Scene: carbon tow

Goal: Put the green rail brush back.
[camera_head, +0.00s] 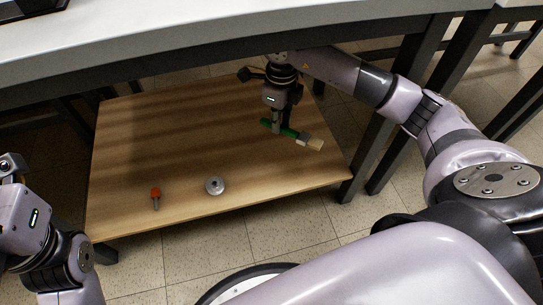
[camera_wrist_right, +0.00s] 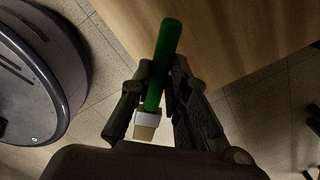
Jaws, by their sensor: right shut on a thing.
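The green rail brush (camera_head: 294,133) has a green handle, a pale metal band and tan bristles. In the head view it is at my right gripper (camera_head: 277,128), over the right part of the low wooden shelf (camera_head: 150,120). In the right wrist view the brush (camera_wrist_right: 163,62) sits between the two fingers of my right gripper (camera_wrist_right: 155,90), which are shut on the handle close to the band. The bristles point toward the wrist. I cannot tell whether the brush touches the shelf. My left arm shows at the left edge, but its gripper fingers are not visible.
An orange-topped small tool (camera_head: 156,196) and a round grey metal part (camera_head: 215,185) are near the shelf's front edge. The white worktop (camera_head: 230,35) overhangs the shelf's back, with dark legs at the right. The shelf's middle is clear.

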